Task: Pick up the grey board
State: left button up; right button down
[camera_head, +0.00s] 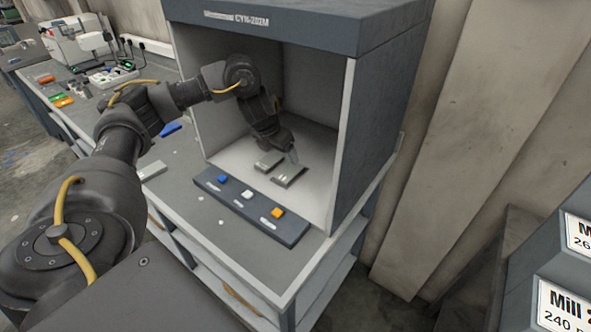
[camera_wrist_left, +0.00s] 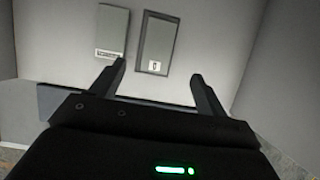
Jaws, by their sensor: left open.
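Two flat boards lie on the pale floor of the open booth. The left board (camera_head: 268,162) is plain light grey; in the left wrist view this left board (camera_wrist_left: 112,28) has a small label strip along its lower edge. My left gripper (camera_head: 288,152) reaches into the booth, above the boards. In the left wrist view the left gripper (camera_wrist_left: 158,68) has its fingers apart with nothing between them. My right gripper is not in view.
The booth (camera_head: 347,130) has side walls and a roof close around my left arm. A dark panel (camera_head: 249,205) with blue, white and orange buttons lies along its front. The bench (camera_head: 190,190) holds a blue item (camera_head: 171,128) and, farther back, white equipment (camera_head: 75,40).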

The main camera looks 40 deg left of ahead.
aim_at(289, 172)
pick_arm(q)
jog(key=x, duration=0.5)
jog(key=shift+s+a+f+p, duration=0.15)
jog(key=shift+a+f+p, duration=0.05)
jog(key=shift+a+p, duration=0.2)
jog(key=shift+d+f, duration=0.1)
jog(key=shift+d, duration=0.05)
jog(key=shift+f+p, duration=0.2)
jog(key=shift+p, duration=0.1)
jog(key=p+x, duration=0.1)
jog(key=x, duration=0.3)
jog(key=shift+d, duration=0.1)
jog(key=shift+w+f, duration=0.2)
jog(key=shift+f, duration=0.15)
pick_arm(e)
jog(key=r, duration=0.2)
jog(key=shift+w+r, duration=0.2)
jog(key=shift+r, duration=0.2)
